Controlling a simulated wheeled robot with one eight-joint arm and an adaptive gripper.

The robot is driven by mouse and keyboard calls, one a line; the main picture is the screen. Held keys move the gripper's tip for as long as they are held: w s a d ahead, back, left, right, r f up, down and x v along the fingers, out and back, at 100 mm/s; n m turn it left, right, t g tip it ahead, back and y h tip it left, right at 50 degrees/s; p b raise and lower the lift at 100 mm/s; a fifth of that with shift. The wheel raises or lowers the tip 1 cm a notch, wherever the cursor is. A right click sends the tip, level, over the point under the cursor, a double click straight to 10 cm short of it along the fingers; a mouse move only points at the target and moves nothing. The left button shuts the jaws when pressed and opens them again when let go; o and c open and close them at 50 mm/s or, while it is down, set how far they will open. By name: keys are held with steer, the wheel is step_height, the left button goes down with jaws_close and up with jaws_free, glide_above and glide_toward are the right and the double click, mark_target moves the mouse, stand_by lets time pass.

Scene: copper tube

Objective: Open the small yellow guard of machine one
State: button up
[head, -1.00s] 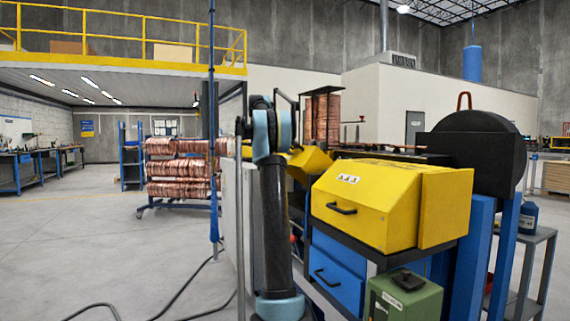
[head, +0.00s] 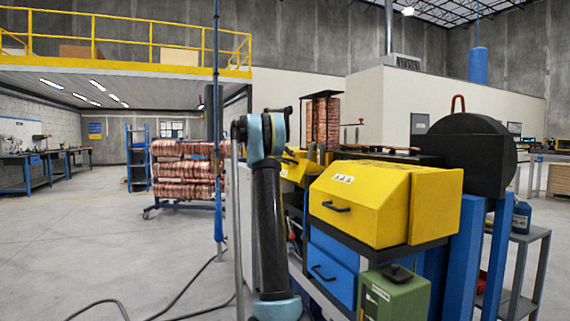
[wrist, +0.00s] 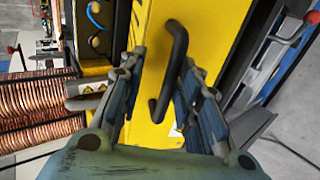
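The small yellow guard (head: 297,172) shows in the head view behind my arm, partly hidden by it. In the wrist view a yellow panel (wrist: 152,100) with a black bar handle (wrist: 178,48) fills the middle. My gripper (wrist: 162,70) is open there, with one finger on each side of the handle. The handle is tilted in the picture and lies between the fingers; I cannot tell whether either finger touches it. In the head view my gripper is mostly hidden behind my arm and cannot be made out clearly.
A larger yellow guard (head: 376,202) with a black handle stands at the right of my arm, above a blue drawer (head: 332,276). A green box (head: 394,296) is in front. A rack of copper coils (head: 183,173) stands at left. Cables cross the open floor at left.

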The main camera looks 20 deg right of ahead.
steer(key=shift+w+a+f, duration=0.15)
steer(key=shift+w+f, duration=0.05)
steer(key=shift+w, duration=0.1)
steer(key=v, duration=1.9)
steer(key=shift+a, duration=0.35)
stand_by(1.1)
steer(key=shift+w+f, duration=0.1)
stand_by(0.4)
